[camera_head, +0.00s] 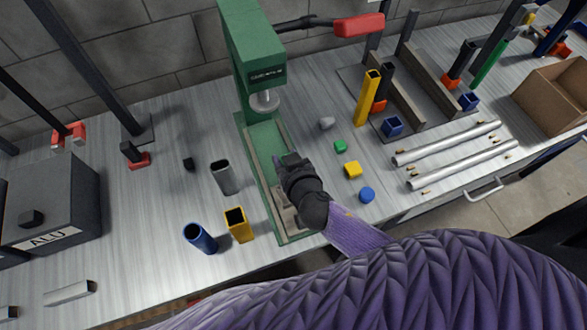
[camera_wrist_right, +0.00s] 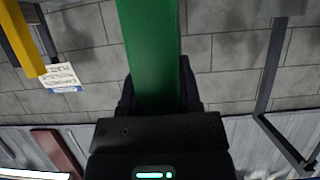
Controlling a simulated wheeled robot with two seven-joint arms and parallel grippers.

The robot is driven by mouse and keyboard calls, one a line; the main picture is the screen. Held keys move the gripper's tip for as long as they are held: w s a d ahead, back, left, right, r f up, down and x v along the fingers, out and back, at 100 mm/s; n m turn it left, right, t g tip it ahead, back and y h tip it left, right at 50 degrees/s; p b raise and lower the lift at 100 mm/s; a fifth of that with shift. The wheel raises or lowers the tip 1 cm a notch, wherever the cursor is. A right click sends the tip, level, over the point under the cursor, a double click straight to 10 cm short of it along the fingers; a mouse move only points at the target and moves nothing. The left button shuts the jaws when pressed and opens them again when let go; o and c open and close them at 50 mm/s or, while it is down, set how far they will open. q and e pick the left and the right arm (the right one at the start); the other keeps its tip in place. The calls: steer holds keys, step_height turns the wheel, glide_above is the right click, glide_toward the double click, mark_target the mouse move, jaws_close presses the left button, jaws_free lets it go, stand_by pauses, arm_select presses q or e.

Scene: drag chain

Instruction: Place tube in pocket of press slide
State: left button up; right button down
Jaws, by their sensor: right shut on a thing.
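My right gripper (camera_head: 288,163) is over the green press slide track, in front of the ram (camera_head: 265,101) of the green press (camera_head: 245,45). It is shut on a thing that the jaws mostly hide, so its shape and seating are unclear. A grey tube (camera_head: 223,177), a yellow tube (camera_head: 239,226) and a blue tube (camera_head: 200,238) stand left of the press. My left gripper is not in view.
Small grey, green (camera_head: 340,146), yellow (camera_head: 352,169) and blue (camera_head: 367,195) pieces lie right of the press. Two metal rods (camera_head: 460,163) lie farther right, near a cardboard box (camera_head: 555,95). A dark ALU box (camera_head: 50,205) stands at the left. The front-left bench is mostly clear.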

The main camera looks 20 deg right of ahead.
step_height(320, 180, down, 4)
steer(key=shift+b, duration=0.9)
steer(key=shift+r, duration=0.1)
steer(key=shift+c, duration=2.2)
jaws_free()
steer(key=shift+o, duration=0.8)
